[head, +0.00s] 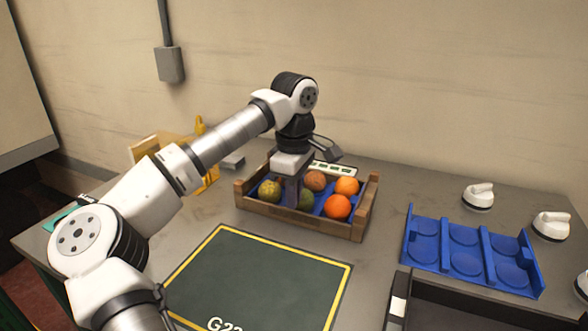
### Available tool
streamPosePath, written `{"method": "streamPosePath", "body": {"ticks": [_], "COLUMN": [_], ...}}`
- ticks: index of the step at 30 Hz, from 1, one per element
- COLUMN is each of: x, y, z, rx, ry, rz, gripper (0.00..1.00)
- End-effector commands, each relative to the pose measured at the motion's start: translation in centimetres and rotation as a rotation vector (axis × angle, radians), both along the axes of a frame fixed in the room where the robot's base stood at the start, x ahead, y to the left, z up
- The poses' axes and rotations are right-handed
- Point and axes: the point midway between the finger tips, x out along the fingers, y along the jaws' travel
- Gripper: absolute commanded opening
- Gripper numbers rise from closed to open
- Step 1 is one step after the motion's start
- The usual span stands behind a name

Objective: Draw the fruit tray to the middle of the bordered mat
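The fruit tray is a wooden crate (298,221) with a blue insert, standing on the table just behind the bordered mat. It holds several fruits, among them a bright orange (337,206) at its front right and a yellow-green fruit (269,190) at its left. The mat (258,275) is dark green with a yellow border and white lettering at its front; its surface is bare. My gripper (291,199) points down into the crate, left of its middle, among the fruits. Its fingertips are partly hidden there, so I cannot tell whether it is open or touches anything.
A blue tray (472,254) with round recesses lies to the right. A dark open bin (450,305) is at the front right. White knobbed objects (478,196) stand at the right. A yellow-tan item (160,146) is behind my arm. A wall closes the back.

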Motion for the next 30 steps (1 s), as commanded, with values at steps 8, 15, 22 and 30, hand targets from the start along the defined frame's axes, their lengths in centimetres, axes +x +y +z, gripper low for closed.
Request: {"method": "streamPosePath", "body": {"ticks": [8,15,22,30], "x": [0.0,0.0,0.0,0.0], "y": [0.0,0.0,0.0,0.0], "z": [-3.2,-3.6,-3.6,-3.6], "rx": [-0.001,0.000,0.000,0.000], "ry": [0.001,0.000,0.000,0.000], "rz": [0.001,0.000,0.000,0.000], "gripper": [0.12,0.12,0.01,0.00]}}
